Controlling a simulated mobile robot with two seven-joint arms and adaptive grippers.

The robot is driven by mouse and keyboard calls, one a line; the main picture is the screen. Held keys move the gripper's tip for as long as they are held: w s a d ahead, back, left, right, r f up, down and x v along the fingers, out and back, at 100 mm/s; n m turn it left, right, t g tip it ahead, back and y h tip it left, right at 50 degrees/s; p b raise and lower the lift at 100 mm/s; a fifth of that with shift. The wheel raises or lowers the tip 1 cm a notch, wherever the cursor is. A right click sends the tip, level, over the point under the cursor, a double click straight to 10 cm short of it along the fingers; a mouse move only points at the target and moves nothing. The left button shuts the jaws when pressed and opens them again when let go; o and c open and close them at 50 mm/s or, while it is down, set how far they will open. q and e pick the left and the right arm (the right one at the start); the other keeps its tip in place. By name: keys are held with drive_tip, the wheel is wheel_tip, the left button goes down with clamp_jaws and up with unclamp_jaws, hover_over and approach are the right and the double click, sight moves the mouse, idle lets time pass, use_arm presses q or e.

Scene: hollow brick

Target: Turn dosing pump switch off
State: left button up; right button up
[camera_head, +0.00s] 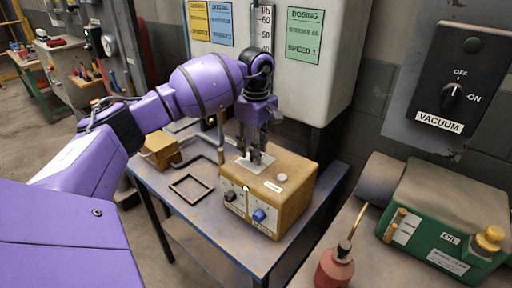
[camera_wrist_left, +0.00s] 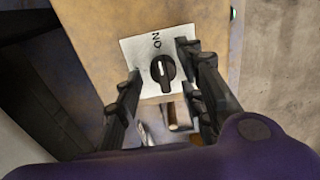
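The dosing pump (camera_head: 287,197) is a tan box on the metal table, with knobs and a small green light on its front. Its switch (camera_wrist_left: 163,70) is a black rotary knob on a pale plate (camera_wrist_left: 148,52) on top, with "ON" lettering beside it in the left wrist view. My left gripper (camera_head: 254,158) points down at this plate in the head view. In the left wrist view its fingers (camera_wrist_left: 160,82) are spread on both sides of the knob, with gaps between. In the head view the fingers hide the knob. My right gripper is not in view.
A vacuum switch panel (camera_head: 460,80) is on the wall at right. A green oil unit (camera_head: 440,222) and a red oil can (camera_head: 334,268) stand at right. A flat square frame (camera_head: 193,187) lies on the table (camera_head: 222,233). A pale tank (camera_head: 318,70) hangs behind the pump.

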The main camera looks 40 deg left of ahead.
use_arm(q)
drive_tip(key=shift+w+f, duration=0.1)
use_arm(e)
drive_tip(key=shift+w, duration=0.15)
use_arm(q)
drive_tip(key=c, duration=0.8)
clamp_jaws()
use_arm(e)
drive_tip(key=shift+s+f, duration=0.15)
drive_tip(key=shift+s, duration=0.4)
